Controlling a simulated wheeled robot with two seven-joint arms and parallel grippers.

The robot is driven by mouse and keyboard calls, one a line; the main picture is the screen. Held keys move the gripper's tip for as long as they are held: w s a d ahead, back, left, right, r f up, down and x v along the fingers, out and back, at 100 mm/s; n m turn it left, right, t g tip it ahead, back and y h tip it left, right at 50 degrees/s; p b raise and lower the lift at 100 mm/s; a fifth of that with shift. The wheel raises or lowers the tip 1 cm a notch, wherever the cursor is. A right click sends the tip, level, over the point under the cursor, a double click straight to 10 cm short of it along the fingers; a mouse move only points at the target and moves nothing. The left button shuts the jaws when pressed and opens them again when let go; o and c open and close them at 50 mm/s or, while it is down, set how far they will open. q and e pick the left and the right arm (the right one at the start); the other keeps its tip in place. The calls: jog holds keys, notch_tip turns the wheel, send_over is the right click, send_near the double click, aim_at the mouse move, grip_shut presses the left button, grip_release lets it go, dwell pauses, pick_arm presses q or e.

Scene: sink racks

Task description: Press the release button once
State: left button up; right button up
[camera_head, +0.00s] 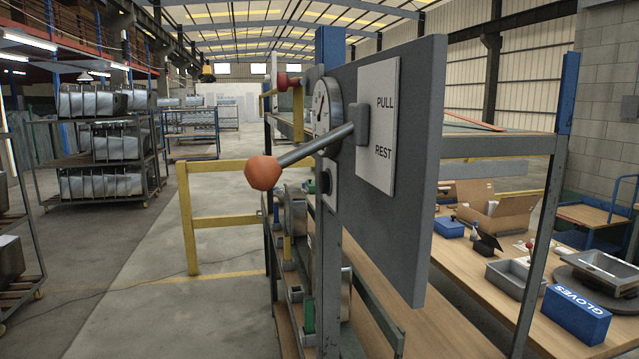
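A grey upright panel (402,165) stands close in front of me, with a white plate (378,125) reading PULL and REST. A lever (315,147) with an orange ball (262,172) sticks out from it toward the left. A round dial (322,108) sits behind the lever. Below the dial a small black button-like part (325,182) sits on a pale plate. A red knob (284,81) shows at the upper left of the dial. I cannot tell for sure which part is the release button. Neither of my grippers is in view.
A wooden bench on the right holds a blue GLOVES box (575,314), a grey tray (515,277) and a cardboard box (495,208). A yellow rail (190,220) stands left of the panel. Rack carts (100,145) stand farther left, with open floor between.

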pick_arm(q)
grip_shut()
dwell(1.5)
